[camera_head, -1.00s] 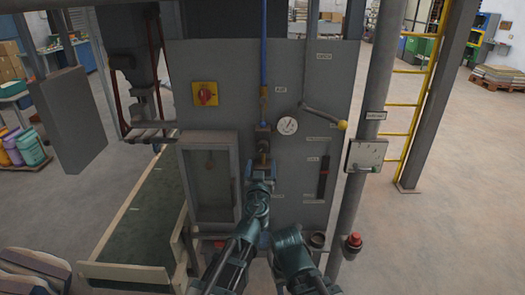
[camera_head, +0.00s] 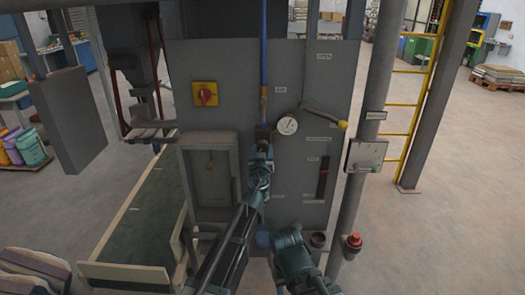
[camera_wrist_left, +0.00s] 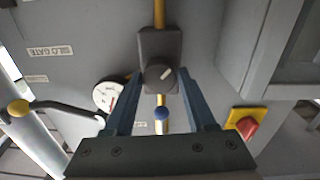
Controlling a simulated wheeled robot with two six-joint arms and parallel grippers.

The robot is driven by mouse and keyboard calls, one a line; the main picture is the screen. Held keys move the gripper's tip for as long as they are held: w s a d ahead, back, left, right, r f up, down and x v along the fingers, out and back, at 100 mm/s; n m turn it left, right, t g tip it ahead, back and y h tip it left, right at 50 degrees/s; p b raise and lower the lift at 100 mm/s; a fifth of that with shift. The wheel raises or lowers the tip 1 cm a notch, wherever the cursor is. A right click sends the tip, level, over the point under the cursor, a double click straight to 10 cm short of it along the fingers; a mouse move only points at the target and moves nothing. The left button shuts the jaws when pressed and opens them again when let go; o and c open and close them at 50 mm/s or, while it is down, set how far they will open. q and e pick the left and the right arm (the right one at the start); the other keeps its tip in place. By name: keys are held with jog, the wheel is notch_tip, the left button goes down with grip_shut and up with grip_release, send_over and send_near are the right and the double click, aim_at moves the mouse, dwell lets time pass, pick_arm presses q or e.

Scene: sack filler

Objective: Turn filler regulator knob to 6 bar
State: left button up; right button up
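The regulator (camera_head: 262,133) is a dark block on the grey panel, below the blue hose; my left gripper partly covers it in the head view. The left wrist view shows its round dark knob (camera_wrist_left: 158,76) with a pale pointer mark. My left gripper (camera_head: 262,151) is at the regulator. In the wrist view its blue fingers are apart, one on each side of the knob, with visible gaps. The white pressure gauge (camera_head: 287,126) is just right of the regulator; its reading is too small to tell.
A yellow-tipped lever (camera_head: 325,117) projects right of the gauge. A yellow plate with a red switch (camera_head: 205,93) is at upper left. A framed window box (camera_head: 209,180) is left of my arm. A grey post (camera_head: 371,110) stands to the right.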

pick_arm(q)
grip_shut()
jog(key=shift+m, duration=0.9)
jog(key=shift+o, duration=2.4)
grip_release()
jog(key=shift+s, duration=0.1)
jog(key=s, duration=1.3)
jog(key=shift+s, duration=0.35)
jog(key=shift+a, duration=0.15)
